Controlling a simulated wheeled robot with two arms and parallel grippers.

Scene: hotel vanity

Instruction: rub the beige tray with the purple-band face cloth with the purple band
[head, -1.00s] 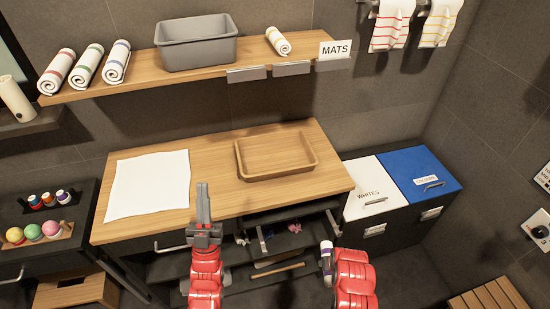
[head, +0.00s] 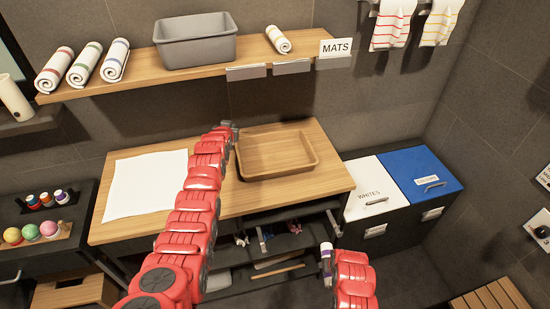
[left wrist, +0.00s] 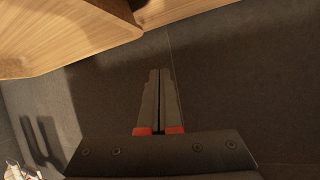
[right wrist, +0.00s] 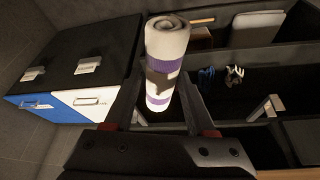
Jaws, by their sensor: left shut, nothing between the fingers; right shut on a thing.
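The beige tray (head: 284,173) lies on the wooden counter, right of its middle, and looks empty. The face cloth (head: 326,268) is a white roll with purple bands, low in front of the counter. My right gripper (right wrist: 160,85) is shut on this cloth, which stands out past the fingertips in the right wrist view (right wrist: 167,42). My left gripper (head: 228,128) is beside the tray's far left corner, above the counter's back part; whether it touches the tray is unclear. In the left wrist view its fingers (left wrist: 159,75) are together and empty.
A white sheet (head: 140,190) lies on the counter's left. Above are a shelf (head: 140,84) with rolled towels and a grey bin (head: 195,50). White (head: 368,185) and blue (head: 422,168) hampers stand right. An open compartment (head: 290,240) under the counter holds small items.

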